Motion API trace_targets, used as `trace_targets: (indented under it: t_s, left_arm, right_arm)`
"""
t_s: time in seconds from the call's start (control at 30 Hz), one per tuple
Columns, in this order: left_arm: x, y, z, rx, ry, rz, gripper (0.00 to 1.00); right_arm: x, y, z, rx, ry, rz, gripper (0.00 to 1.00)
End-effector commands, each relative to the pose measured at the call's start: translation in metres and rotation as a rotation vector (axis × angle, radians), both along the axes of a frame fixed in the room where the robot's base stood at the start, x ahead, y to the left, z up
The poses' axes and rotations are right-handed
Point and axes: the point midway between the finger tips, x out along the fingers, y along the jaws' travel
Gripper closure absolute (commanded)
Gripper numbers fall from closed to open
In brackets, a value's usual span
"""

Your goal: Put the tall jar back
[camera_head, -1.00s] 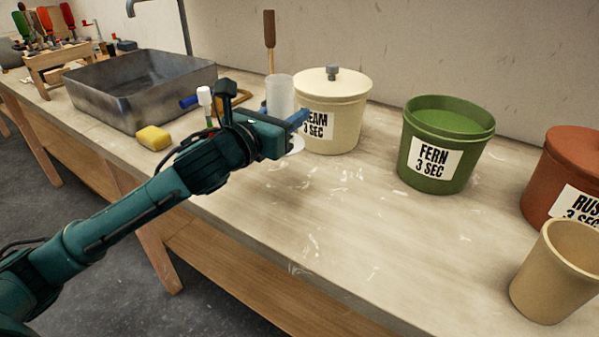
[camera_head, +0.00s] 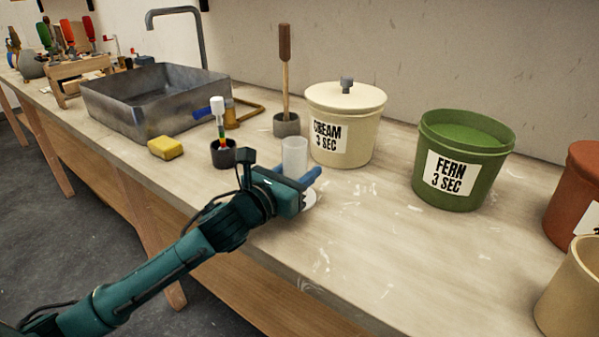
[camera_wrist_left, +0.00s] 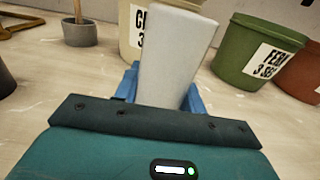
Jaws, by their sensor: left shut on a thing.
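The tall jar (camera_head: 294,155) is a plain, whitish, translucent cylinder, in front of the cream bucket in the head view. My left gripper (camera_head: 305,183) is shut on it, with blue fingers at its sides. A white rounded edge (camera_head: 310,199) shows just below the fingers; I cannot tell whether it belongs to the jar. In the left wrist view the jar (camera_wrist_left: 177,58) stands up between the blue fingers (camera_wrist_left: 162,92) and looks roughly upright. Its lower part is hidden by the gripper, and I cannot tell whether it touches the bench. My right gripper is not in view.
The cream bucket (camera_head: 365,112) is lidded; the green FERN bucket (camera_head: 485,172) stands right of it. A grey pot (camera_head: 287,125) with a brown-handled tool and a dark cup (camera_head: 223,157) stand left. A yellow sponge (camera_head: 165,147) lies near the sink (camera_head: 125,112).

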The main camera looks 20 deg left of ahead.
Motion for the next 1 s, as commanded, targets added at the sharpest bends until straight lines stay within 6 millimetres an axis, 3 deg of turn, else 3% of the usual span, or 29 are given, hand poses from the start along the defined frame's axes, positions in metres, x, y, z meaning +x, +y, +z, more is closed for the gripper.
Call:
trace_targets:
  t_s: [0.17, 0.2, 0.43, 0.77, 1.0]
  left_arm:
    - [0.000, 0.000, -0.004, 0.001, 0.000, 0.000, 0.91]
    - [0.000, 0.000, -0.003, 0.000, 0.001, 0.000, 0.56]
    - [0.000, 0.000, -0.003, 0.000, 0.001, 0.000, 0.38]
    - [-0.003, 0.001, 0.000, 0.001, 0.002, 0.000, 0.38]
    - [-0.044, 0.016, -0.002, 0.005, 0.005, 0.000, 0.38]
  right_arm:
    - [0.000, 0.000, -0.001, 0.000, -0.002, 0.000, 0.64]
    - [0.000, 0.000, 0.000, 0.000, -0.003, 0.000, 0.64]
    - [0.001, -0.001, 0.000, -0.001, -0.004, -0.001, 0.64]
    - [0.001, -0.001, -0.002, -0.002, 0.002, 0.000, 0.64]
    - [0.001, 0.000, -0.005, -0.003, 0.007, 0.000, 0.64]
